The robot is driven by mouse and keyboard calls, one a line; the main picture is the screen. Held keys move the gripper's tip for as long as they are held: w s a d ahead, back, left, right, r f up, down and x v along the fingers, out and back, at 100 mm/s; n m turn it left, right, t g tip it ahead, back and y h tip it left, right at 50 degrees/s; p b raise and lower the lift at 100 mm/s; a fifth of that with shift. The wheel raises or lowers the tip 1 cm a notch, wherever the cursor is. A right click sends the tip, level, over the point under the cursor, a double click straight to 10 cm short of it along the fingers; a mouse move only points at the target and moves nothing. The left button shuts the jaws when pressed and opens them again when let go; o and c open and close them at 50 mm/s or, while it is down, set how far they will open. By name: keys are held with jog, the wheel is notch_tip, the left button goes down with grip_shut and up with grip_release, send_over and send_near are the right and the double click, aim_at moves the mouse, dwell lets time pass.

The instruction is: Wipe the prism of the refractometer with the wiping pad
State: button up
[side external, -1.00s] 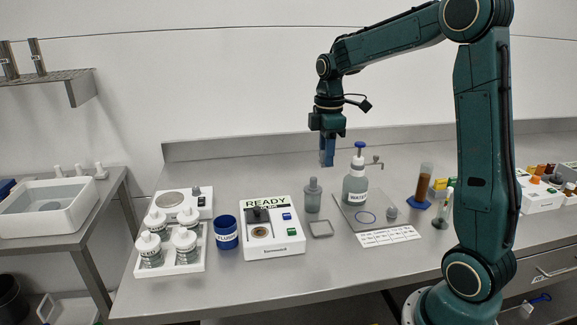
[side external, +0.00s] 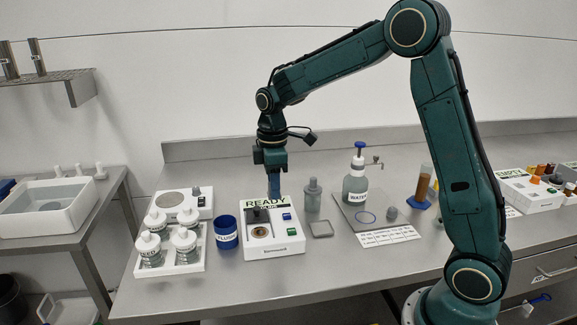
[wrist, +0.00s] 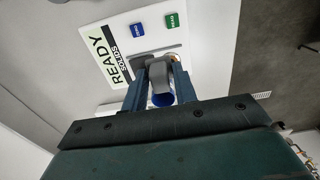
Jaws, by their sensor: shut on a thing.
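The refractometer (side external: 285,240) is a white box marked READY, with a blue and a green button, on the bench left of centre. Its round prism (side external: 260,231) shows on the top face in the side view. My gripper (side external: 273,193) points down above the back part of the refractometer. The side view does not show the pad clearly. The refractometer (wrist: 120,42) lies beyond the fingers in the wrist view, and they partly hide its prism area.
A blue cup (side external: 227,233) and a white rack of bottles (side external: 183,267) stand left of the refractometer. A grey bottle (side external: 312,197), a small grey tray (side external: 321,229) and a water bottle (side external: 356,187) stand right. The bench front is clear.

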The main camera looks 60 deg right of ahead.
aim_at(265, 232)
jog(key=a, duration=0.1)
jog(key=a+f, duration=0.1)
jog(key=w+a, duration=0.1)
jog(key=shift+w+f, duration=0.1)
jog(key=shift+f, duration=0.15)
jog(key=shift+f, duration=0.2)
jog(key=shift+f, duration=3.7)
jog(key=shift+w+a+f, duration=0.25)
jog(key=shift+a, duration=0.05)
jog(key=shift+c, duration=0.8)
jog(key=shift+w+a, duration=0.55)
jog(key=shift+s+d, duration=0.9)
notch_tip(265, 232, up, 8)
jog(key=shift+r, duration=0.2)
